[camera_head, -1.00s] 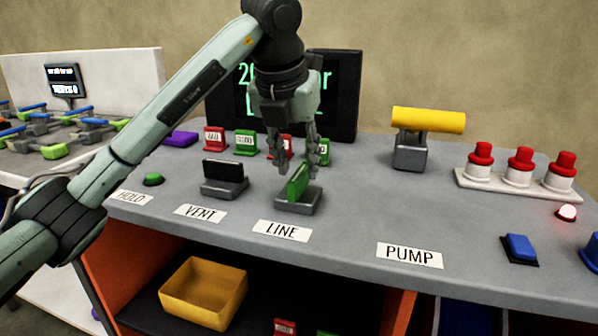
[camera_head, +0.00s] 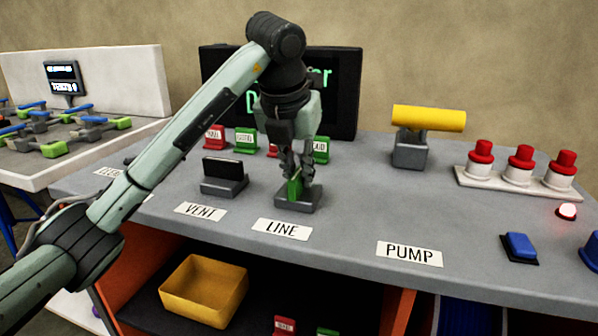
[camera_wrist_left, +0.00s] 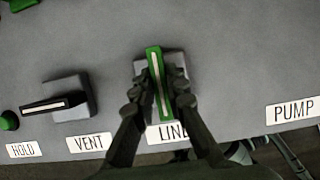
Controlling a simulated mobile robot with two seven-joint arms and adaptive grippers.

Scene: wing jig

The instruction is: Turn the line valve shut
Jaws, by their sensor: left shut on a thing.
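The line valve has a green handle (camera_head: 295,187) on a grey base (camera_head: 300,203), behind the LINE label (camera_head: 282,229). My left gripper (camera_head: 302,175) comes down from above and is shut on the green handle. In the left wrist view, the fingers (camera_wrist_left: 160,95) press on both sides of the green handle (camera_wrist_left: 157,70). Its white stripe runs nearly straight up the picture, leaning slightly, and points toward the LINE label (camera_wrist_left: 167,133). My right gripper is not in view.
The black-handled vent valve (camera_head: 223,178) stands to the left. Small red and green tags (camera_head: 245,141) stand behind, before a dark screen (camera_head: 345,95). A yellow-handled pump (camera_head: 428,120) and red-capped pegs (camera_head: 520,163) are at right.

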